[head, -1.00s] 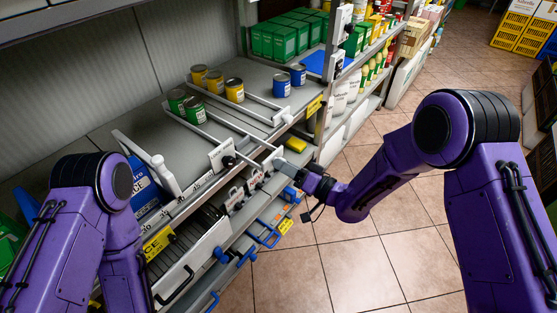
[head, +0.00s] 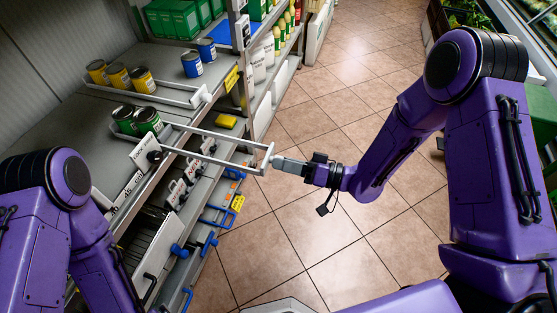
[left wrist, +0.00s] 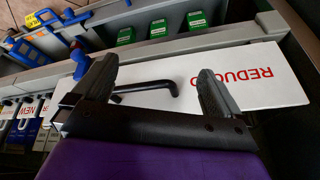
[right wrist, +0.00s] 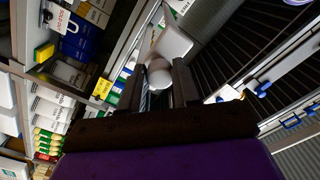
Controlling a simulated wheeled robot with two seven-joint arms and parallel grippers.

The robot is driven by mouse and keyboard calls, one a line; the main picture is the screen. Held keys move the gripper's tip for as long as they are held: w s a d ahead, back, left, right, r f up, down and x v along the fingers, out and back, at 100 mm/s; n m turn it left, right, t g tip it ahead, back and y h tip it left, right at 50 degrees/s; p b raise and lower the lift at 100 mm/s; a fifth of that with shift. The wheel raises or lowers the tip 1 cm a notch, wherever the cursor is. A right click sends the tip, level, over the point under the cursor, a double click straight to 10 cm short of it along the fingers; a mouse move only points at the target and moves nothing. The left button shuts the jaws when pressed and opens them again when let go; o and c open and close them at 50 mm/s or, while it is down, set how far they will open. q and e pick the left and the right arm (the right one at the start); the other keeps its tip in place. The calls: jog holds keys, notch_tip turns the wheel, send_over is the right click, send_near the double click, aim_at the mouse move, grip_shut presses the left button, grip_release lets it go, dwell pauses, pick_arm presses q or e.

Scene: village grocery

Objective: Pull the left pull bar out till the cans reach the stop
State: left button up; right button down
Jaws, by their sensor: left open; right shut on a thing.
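The left pull bar (head: 215,136) is a pale frame of two rails, sticking out past the shelf's front edge over the aisle. My right gripper (head: 276,162) is shut on its white end piece (head: 267,158). In the right wrist view, the white end (right wrist: 158,73) sits between the fingers (right wrist: 157,88). Two green cans (head: 147,121) stand upright near the shelf front, close to the white label plate (head: 143,152); whether they touch it is unclear. My left gripper (left wrist: 155,78) is open and empty, its fingers at either side of a black handle (left wrist: 150,87).
A second pull bar (head: 185,101) lies further back, with yellow cans (head: 142,79) and blue cans (head: 192,64) near it. A yellow block (head: 226,121) sits on a lower level. Blue handles (head: 215,216) jut from below. The tiled floor (head: 340,120) is open.

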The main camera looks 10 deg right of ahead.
jog(key=c, duration=0.8)
grip_release()
jog(key=b+v, duration=0.1)
jog(key=v, duration=0.9)
jog(key=shift+s+d, duration=0.2)
jog(key=shift+d, duration=0.05)
